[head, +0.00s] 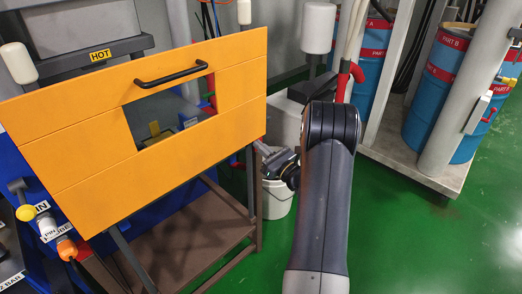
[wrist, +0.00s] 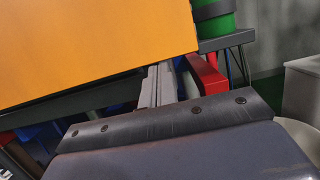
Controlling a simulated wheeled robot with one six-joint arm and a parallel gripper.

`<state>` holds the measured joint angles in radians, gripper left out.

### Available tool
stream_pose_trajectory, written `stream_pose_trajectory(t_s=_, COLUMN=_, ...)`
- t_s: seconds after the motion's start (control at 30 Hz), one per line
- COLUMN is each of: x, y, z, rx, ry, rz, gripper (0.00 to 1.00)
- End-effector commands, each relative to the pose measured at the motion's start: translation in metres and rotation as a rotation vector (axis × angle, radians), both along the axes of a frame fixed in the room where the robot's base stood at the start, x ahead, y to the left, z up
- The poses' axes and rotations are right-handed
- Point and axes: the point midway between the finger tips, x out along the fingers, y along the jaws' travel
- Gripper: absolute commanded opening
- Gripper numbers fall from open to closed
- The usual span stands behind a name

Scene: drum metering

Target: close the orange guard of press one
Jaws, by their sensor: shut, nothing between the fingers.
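The orange guard (head: 75,150) is a wide panel slanting across the front of the press at the left of the head view. It has a black bar handle (head: 172,76) near its top edge and a cut-out window below that. In the wrist view the guard (wrist: 90,45) fills the upper left. My gripper (head: 264,150) is shut and empty, beside the guard's lower right edge in the head view. In the wrist view its fingers (wrist: 158,82) point up the picture beside the guard's lower corner. I cannot tell whether they touch it. No press number is readable.
A HOT label (head: 100,55) marks the press top. A brown stand (head: 190,240) is below the guard. A white bucket (head: 278,198) stands under my gripper. Blue drums (head: 433,105) stand on a pallet at the right. The green floor (head: 420,235) is clear at front right.

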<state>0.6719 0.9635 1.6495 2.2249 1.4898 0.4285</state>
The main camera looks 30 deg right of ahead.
Motion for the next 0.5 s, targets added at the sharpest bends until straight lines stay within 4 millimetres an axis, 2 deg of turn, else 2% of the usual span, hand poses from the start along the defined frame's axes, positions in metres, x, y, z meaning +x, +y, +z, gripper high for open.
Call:
stream_pose_trajectory(t_s=0.03, x=0.0007, y=-0.0012, z=0.0058, rx=-0.003, ry=-0.013, rz=-0.001, gripper=0.00)
stream_pose_trajectory(t_s=0.33, x=0.0011, y=-0.0016, z=0.0080, rx=-0.005, ry=-0.020, rz=-0.001, gripper=0.00)
stream_pose_trajectory(t_s=0.5, x=0.0008, y=-0.0026, z=0.0005, rx=-0.005, ry=-0.020, rz=0.000, gripper=0.00)
